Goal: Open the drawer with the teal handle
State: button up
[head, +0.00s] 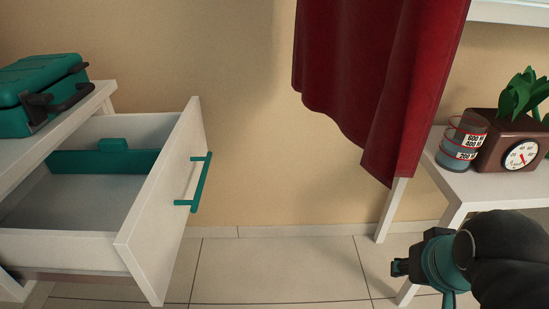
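The white drawer (160,200) at the left stands pulled well out of its white unit. Its teal bar handle (201,183) is on the front panel, which faces right. Inside the drawer, a teal divider with a small raised tab (100,161) spans the light grey floor. My gripper (399,267) is at the lower right, beside the right-hand table's legs, well apart from the handle. It is seen small and partly from behind, so I cannot tell whether its fingers are open or shut.
A teal case (40,92) with dark handles sits on the unit above the drawer. A red cloth (375,80) hangs in the middle. A white table (450,185) at the right holds a marked jar (462,140) and a brown planter with a dial (500,135). The tiled floor between is clear.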

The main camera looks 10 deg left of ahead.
aim_at(122, 229)
jog(key=z, duration=0.35)
jog(key=k, duration=1.15)
jog(key=u, duration=1.85)
jog(key=i, duration=1)
